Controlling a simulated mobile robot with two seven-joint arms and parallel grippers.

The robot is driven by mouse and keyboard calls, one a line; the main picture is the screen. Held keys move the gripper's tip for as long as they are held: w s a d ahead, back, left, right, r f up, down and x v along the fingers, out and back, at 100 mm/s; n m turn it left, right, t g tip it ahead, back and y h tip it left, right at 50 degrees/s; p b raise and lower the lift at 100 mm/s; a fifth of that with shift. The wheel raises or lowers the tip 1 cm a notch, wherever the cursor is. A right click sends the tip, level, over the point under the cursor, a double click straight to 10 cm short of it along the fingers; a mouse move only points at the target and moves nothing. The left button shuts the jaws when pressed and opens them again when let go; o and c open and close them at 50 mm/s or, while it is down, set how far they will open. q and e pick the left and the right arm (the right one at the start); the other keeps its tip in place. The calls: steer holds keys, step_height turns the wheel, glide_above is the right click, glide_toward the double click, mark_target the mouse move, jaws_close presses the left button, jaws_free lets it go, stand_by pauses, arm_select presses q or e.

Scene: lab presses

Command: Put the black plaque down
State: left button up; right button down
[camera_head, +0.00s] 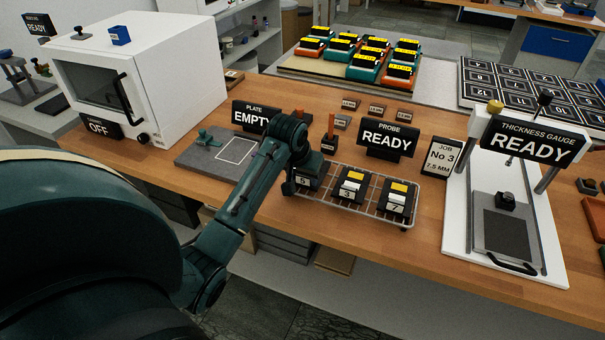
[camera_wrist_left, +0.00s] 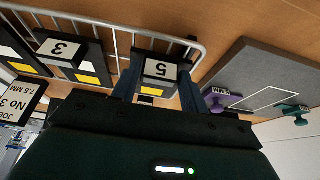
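Several black plaques with white number labels and yellow patches are at a wire rack (camera_head: 352,207) on the wooden bench. Plaque 3 (camera_head: 349,190) and plaque 7 (camera_head: 396,202) stand in the rack. Plaque 5 (camera_head: 303,182) is at its left end, partly hidden by my left gripper (camera_head: 300,176). In the left wrist view the fingers of my left gripper (camera_wrist_left: 160,82) lie on both sides of plaque 5 (camera_wrist_left: 160,68) and look closed on it. Whether its base touches the rack is hidden. My right gripper is not in view.
Left of the rack is a grey plate (camera_head: 215,153) with a white outline and an EMPTY sign (camera_head: 251,117). Behind is the PROBE READY sign (camera_head: 387,140). A JOB No 3 card (camera_head: 440,157) and the thickness gauge (camera_head: 508,225) are right. A white oven (camera_head: 140,75) stands left.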

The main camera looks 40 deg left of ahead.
arm_select(q)
steer(key=o, duration=0.3)
steer(key=v, duration=1.2)
steer(key=shift+s+r, duration=0.1)
steer(key=s+d+f+m, duration=0.2)
steer(key=s+d+f, duration=0.3)
steer(key=s, duration=0.3)
steer(key=s+d+f+m+h, duration=0.1)
steer(key=s+d+f, duration=0.35)
steer(key=s, duration=0.35)
steer(key=s+d+f+m, duration=0.2)
steer(key=s+d+f, duration=0.3)
steer(key=s+f, duration=0.15)
steer(key=w+d+f+t+h, duration=0.1)
steer(key=f+t, duration=0.1)
steer(key=f, duration=0.1)
steer(key=w+d+f+t+h, duration=0.1)
steer(key=d+f, duration=0.1)
steer(key=w+d+f+t, duration=0.1)
steer(key=w+f+t, duration=0.1)
steer(key=f, duration=0.1)
steer(key=shift+w+d+f+t+h, duration=0.1)
steer(key=shift+d+f+t+h, duration=0.2)
steer(key=shift+f+h, duration=0.1)
